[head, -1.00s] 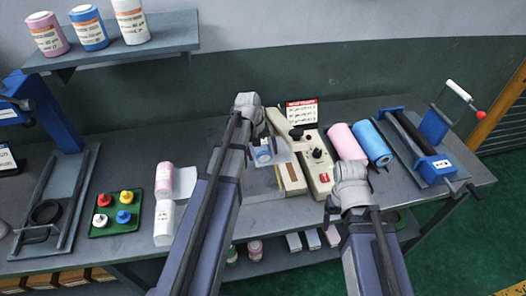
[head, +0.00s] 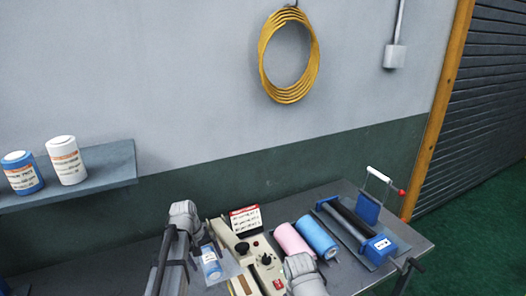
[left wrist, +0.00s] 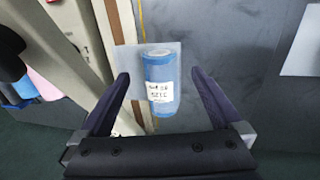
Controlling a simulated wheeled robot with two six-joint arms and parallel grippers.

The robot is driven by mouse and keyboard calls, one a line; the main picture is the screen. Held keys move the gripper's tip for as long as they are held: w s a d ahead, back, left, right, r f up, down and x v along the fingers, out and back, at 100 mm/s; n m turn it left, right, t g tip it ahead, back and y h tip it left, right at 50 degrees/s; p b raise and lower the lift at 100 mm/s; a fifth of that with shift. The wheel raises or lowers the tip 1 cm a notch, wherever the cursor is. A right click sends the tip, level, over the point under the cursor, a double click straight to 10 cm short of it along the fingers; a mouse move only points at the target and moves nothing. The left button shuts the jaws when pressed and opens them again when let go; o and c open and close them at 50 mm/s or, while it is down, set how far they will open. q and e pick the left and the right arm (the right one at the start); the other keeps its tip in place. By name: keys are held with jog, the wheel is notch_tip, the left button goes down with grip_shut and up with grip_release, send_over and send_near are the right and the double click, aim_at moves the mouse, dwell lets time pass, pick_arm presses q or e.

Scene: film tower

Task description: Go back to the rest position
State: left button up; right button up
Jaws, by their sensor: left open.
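My left gripper (left wrist: 160,73) is open in the left wrist view, with its dark fingers apart. Between them, beyond the tips, shows a blue labelled bottle (left wrist: 160,88) over a pale translucent sheet. In the head view, the bottle (head: 211,266) and sheet show just right of my left wrist, beside the cream machine (head: 246,252). My left gripper's fingers are mostly hidden there. My right gripper (head: 303,272) is at the bottom edge, in front of the pink roll; its fingers cannot be made out.
A pink roll (head: 292,242) and blue roll (head: 319,238) lie right of the cream machine. A blue-ended roller device (head: 366,244) stands at the table's right. A shelf (head: 105,173) with a blue and a white container is at left. A yellow coil (head: 264,58) hangs on the wall.

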aim_at(212, 269)
pick_arm(q)
jog(key=shift+w+d+f+b, duration=0.15)
jog(key=shift+d+f+b, duration=0.05)
jog(key=shift+f+b, duration=1.1)
jog(key=shift+w+d+f+b, duration=0.1)
jog(key=shift+d+f+b, duration=0.1)
jog(key=shift+f+b, duration=1.05)
jog(key=shift+w+d+f+b, duration=0.15)
jog(key=shift+d+f+b, duration=0.05)
jog(key=shift+f+b, duration=1.05)
jog(key=shift+s, duration=0.1)
